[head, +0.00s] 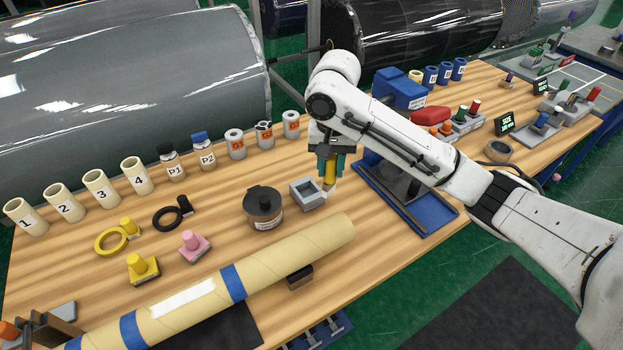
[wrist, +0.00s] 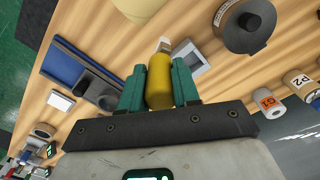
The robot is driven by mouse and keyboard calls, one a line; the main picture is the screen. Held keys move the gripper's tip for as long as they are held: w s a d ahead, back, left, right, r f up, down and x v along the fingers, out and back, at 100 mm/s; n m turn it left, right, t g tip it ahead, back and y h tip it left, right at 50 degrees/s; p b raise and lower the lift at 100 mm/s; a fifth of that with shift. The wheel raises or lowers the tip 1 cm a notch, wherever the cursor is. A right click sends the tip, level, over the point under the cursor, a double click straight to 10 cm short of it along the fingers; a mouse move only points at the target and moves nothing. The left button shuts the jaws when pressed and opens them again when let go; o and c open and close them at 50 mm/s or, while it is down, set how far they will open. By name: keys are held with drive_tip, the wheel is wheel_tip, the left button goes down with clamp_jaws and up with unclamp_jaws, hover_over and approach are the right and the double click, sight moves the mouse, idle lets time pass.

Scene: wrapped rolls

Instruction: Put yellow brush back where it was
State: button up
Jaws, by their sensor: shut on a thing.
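My gripper (head: 330,167) is shut on the yellow brush (head: 329,178), which hangs upright, pale bristle tip down. In the wrist view the yellow handle (wrist: 159,82) sits between the two green fingers of my gripper (wrist: 159,88), with the pale tip pointing away. A small grey square open holder (head: 308,193) stands on the table just left of the brush tip in the head view. It is partly hidden behind the brush in the wrist view (wrist: 190,60). I cannot tell whether the tip touches the holder or the table.
A dark lidded pot (head: 264,208) stands left of the grey holder. A long cardboard tube (head: 200,290) lies along the front. A blue-based stand (head: 408,200) is close on the right, beneath my arm. Numbered cups (head: 97,188) and labelled jars (head: 203,150) line the back.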

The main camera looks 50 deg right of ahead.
drive_tip(key=shift+w+d+f+b, duration=0.5)
drive_tip(key=shift+w+f+b, duration=0.25)
drive_tip(key=shift+w+f, duration=1.1)
drive_tip(key=shift+w+d+f+b, duration=0.45)
drive_tip(key=shift+w+f+b, duration=0.25)
drive_tip(key=shift+w+f, duration=1.1)
drive_tip(key=shift+w+d+f+b, duration=0.5)
drive_tip(key=shift+w+f+b, duration=0.25)
drive_tip(key=shift+w+f, duration=1.05)
drive_tip(key=shift+s+f, duration=0.35)
drive_tip(key=shift+f, duration=0.15)
drive_tip(key=o, duration=1.1)
drive_tip(key=shift+c, duration=0.2)
wheel_tip(320, 180, up, 12)
drive_tip(key=p, duration=0.1)
drive_tip(key=shift+r, duration=0.2)
